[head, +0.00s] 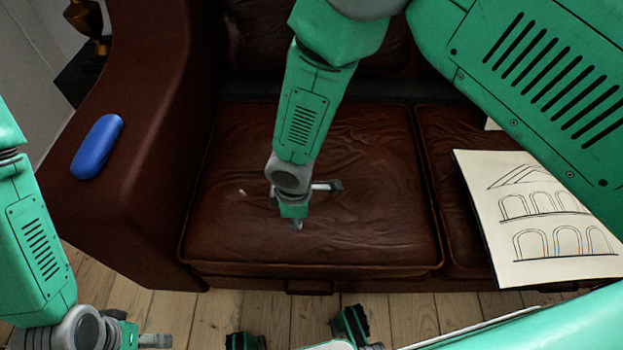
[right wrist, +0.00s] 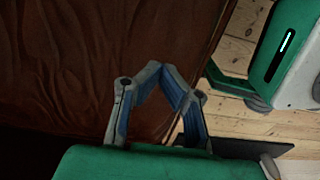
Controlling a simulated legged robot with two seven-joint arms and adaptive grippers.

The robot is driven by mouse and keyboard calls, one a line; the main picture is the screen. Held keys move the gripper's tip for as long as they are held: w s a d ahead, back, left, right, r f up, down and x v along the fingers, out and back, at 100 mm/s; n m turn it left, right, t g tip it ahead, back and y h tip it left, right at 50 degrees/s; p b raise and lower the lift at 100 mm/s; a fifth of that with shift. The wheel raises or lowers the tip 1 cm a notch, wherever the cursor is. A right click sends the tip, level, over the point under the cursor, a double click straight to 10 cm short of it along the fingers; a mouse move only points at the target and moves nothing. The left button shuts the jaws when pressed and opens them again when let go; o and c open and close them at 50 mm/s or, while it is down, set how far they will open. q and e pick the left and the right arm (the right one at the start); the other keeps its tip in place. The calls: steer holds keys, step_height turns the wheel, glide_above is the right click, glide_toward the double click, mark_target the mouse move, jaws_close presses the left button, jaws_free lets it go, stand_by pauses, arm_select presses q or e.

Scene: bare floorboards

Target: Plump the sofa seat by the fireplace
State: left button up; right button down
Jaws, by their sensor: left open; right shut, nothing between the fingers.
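The brown leather sofa's left seat cushion (head: 350,235) fills the middle of the head view, its top creased and wrinkled. My right gripper (head: 297,224) points down over the middle of this cushion, shut and empty. Whether it touches the leather is unclear. In the right wrist view its fingers (right wrist: 172,72) meet in front of brown leather (right wrist: 60,60). My left gripper (head: 140,338) shows only partly at the bottom left, open and low in front of the sofa, apart from the cushion. No fireplace is in view.
A blue rounded object (head: 97,147) lies on the left armrest (head: 150,150). A sheet with drawn arches (head: 540,225) lies on the right seat cushion (head: 450,225). A brass-coloured object (head: 88,22) stands behind the armrest. Bare floorboards (head: 200,315) run along the sofa's front.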

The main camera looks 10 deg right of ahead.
steer(key=shift+f, duration=0.15)
steer(key=w+a+b, duration=0.1)
steer(key=w, duration=0.1)
steer(key=w+a+b, duration=0.1)
steer(key=w, duration=0.2)
steer(key=w+a+b, duration=0.1)
steer(key=w, duration=0.1)
steer(key=shift+w+a+f, duration=0.15)
steer(key=shift+a+f, duration=0.15)
steer(key=b, duration=0.6)
glide_above(260, 188)
steer(key=shift+s+d, duration=0.2)
steer(key=shift+s, duration=0.15)
steer(key=shift+w+a+r, duration=0.1)
steer(key=shift+w+a, duration=0.05)
steer(key=shift+w, duration=0.1)
steer(key=shift+r, duration=0.25)
steer(key=shift+f, duration=0.1)
steer(key=shift+f+b, duration=0.45)
steer(key=shift+f, duration=1.55)
steer(key=shift+f, duration=0.1)
